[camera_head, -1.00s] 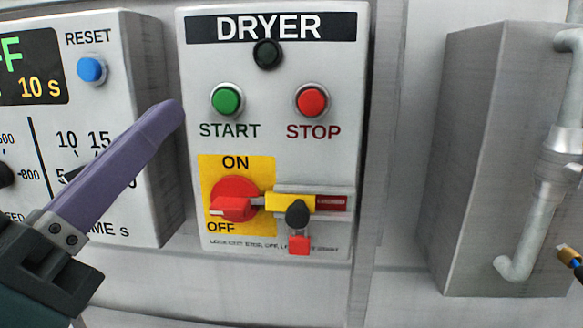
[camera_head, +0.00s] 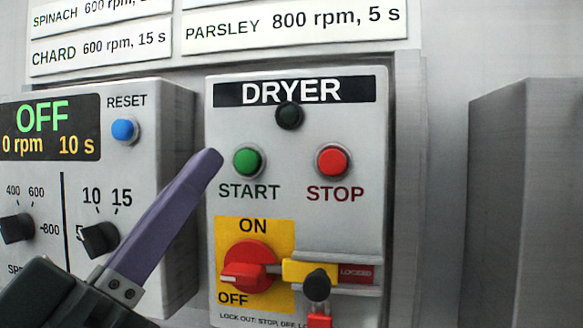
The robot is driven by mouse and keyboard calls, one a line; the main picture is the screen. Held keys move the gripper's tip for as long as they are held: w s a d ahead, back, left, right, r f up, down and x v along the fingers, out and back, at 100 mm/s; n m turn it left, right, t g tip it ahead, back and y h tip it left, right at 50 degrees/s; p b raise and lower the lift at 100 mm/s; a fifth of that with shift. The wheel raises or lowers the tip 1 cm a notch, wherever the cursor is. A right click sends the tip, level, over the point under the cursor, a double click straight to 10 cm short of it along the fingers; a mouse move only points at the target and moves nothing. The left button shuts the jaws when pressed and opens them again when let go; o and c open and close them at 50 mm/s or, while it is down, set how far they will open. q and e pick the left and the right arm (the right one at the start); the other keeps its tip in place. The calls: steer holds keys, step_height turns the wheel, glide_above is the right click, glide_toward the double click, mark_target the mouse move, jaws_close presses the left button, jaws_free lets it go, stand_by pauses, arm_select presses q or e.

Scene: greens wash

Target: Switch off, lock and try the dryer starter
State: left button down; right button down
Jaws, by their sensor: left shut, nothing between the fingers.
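The dryer starter (camera_head: 300,215) is a pale box with a dark, unlit lamp (camera_head: 289,115), a green START button (camera_head: 248,160) and a red STOP button (camera_head: 332,161). Its red rotary switch (camera_head: 250,267) on a yellow plate has its handle lying level, with the light-marked end towards OFF. A yellow slide (camera_head: 308,271) reaches to the switch, beside a red "LOCKED" label (camera_head: 356,273). A dark knob (camera_head: 317,283) sits before the slide; a red padlock (camera_head: 319,321) hangs below, cut by the frame. My left gripper (camera_head: 212,160) is shut and empty, its purple fingertip just left of START. Contact is unclear.
A control box (camera_head: 150,110) at left reads OFF, 0 rpm, 10 s, with a blue RESET button (camera_head: 124,130) and two dials. My left gripper passes in front of it. Speed labels (camera_head: 290,27) hang above. A grey cabinet (camera_head: 520,200) stands at right.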

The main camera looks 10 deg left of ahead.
mark_target(252, 151)
arm_select(q)
steer(key=shift+w+d+b, duration=0.1)
steer(key=shift+w+b, duration=1.1)
steer(key=shift+w, duration=2)
steer(key=shift+w, duration=0.4)
steer(key=shift+w+b, duration=0.45)
steer(key=shift+s, duration=0.1)
steer(key=shift+s+p, duration=0.5)
steer(key=shift+s, duration=0.25)
steer(key=shift+s, duration=0.15)
